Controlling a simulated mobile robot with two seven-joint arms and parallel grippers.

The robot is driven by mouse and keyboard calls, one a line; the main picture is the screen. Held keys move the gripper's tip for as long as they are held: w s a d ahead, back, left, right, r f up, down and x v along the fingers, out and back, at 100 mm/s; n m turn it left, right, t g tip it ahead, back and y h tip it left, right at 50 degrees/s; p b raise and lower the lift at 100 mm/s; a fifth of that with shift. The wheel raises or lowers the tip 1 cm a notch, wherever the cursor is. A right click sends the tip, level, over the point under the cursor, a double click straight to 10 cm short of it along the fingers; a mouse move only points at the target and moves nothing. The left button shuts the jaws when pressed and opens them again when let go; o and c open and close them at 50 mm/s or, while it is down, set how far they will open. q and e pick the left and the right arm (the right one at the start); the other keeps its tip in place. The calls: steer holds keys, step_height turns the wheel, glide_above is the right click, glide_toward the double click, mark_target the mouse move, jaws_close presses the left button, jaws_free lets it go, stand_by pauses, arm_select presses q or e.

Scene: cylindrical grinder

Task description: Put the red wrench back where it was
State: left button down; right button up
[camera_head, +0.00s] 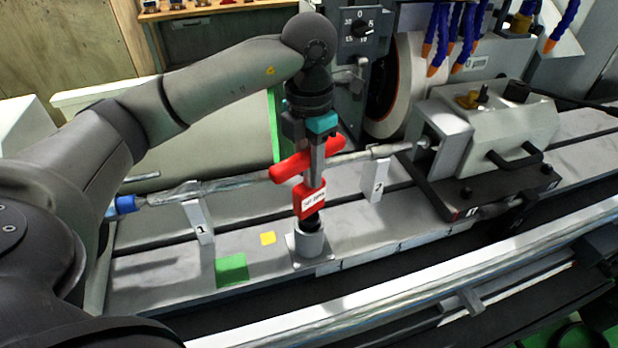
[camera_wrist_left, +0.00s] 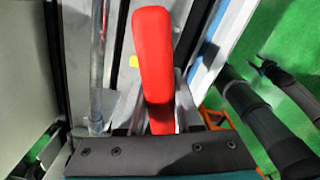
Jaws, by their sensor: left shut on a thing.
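The red wrench (camera_head: 310,199) has a T-shaped handle, a white label on its red lower body and a dark lower end. It stands about upright. My left gripper (camera_head: 316,150) comes down from above and is shut on its red crossbar. The crossbar (camera_wrist_left: 153,60) also shows between the fingers in the left wrist view. The wrench's dark lower end is at the mouth of a grey cylindrical holder (camera_head: 310,243) on a square base; I cannot tell how deep it sits.
The grinding wheel (camera_head: 408,90) and tailstock block (camera_head: 492,130) stand to the right.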

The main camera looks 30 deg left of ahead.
mark_target(309, 181)
arm_select(q)
steer(key=shift+f, duration=1.4)
steer(key=shift+f, duration=0.15)
steer(key=c, duration=0.6)
jaws_free()
step_height(309, 181, up, 12)
steer(key=shift+r, duration=0.1)
